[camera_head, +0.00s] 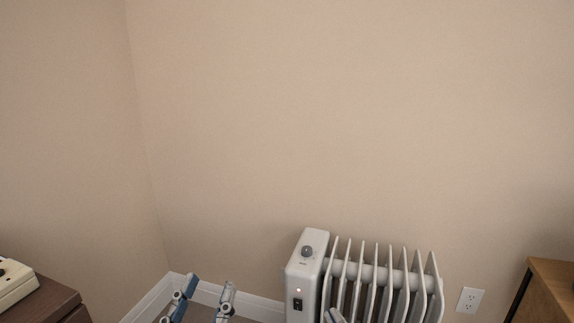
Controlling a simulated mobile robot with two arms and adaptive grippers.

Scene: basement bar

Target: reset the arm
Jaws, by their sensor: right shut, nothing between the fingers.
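My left gripper (208,291) shows at the bottom edge, left of the middle. Its two blue-grey fingers stand apart with a clear gap and nothing between them. My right gripper (334,316) shows only as a small blue-grey tip at the bottom edge, in front of the radiator heater. It is shut with nothing in it. The rest of both arms is out of view.
A white radiator heater (307,264) with a knob and a lit red light stands by the wall (300,120). A brown cabinet (50,298) with a cream device (14,284) is at left. Wooden furniture (552,283) is at right, near an outlet (469,300).

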